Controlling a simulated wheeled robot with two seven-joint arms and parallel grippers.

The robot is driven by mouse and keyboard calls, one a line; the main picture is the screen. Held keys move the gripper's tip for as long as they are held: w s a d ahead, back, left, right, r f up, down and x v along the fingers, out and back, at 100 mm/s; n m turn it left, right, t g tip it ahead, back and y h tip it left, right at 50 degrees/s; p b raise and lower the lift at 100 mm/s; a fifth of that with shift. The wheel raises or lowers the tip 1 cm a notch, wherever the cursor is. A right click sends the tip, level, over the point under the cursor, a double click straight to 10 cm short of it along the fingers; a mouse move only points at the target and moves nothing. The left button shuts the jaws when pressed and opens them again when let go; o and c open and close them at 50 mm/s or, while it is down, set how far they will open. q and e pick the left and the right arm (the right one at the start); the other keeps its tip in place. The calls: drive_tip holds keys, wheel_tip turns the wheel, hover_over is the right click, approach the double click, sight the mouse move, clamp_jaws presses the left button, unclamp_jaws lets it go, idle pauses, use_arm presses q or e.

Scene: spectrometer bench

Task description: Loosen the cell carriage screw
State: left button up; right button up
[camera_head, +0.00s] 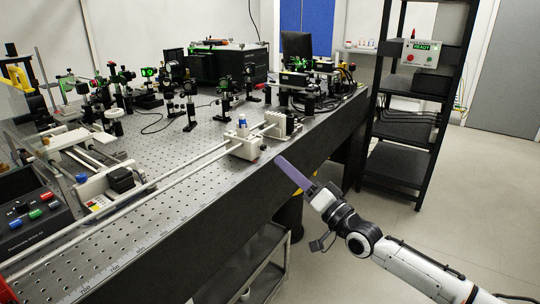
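The cell carriage (243,149) is a pale block on two long rails at the bench's right edge. A small blue-capped vial (242,121) stands on it. A small dark spot on its right side may be the screw; it is too small to be sure. My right gripper (279,160) has long purple fingers pointing up and left, with their tips just right of the carriage and apparently apart from it. The fingers overlap in this view, so their gap is hidden. No object shows between them. My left gripper is not in view.
The perforated optical bench (185,165) carries several optic mounts and a black box (228,64) at the back. A pale end block (283,123) sits beyond the carriage. A control box (30,215) is at lower left. A black rack (400,130) stands right; open floor lies between.

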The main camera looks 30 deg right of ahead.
sight(265, 149)
drive_tip(key=x, duration=0.7)
drive_tip(key=shift+w, duration=0.2)
drive_tip(key=shift+b, duration=0.3)
clamp_jaws()
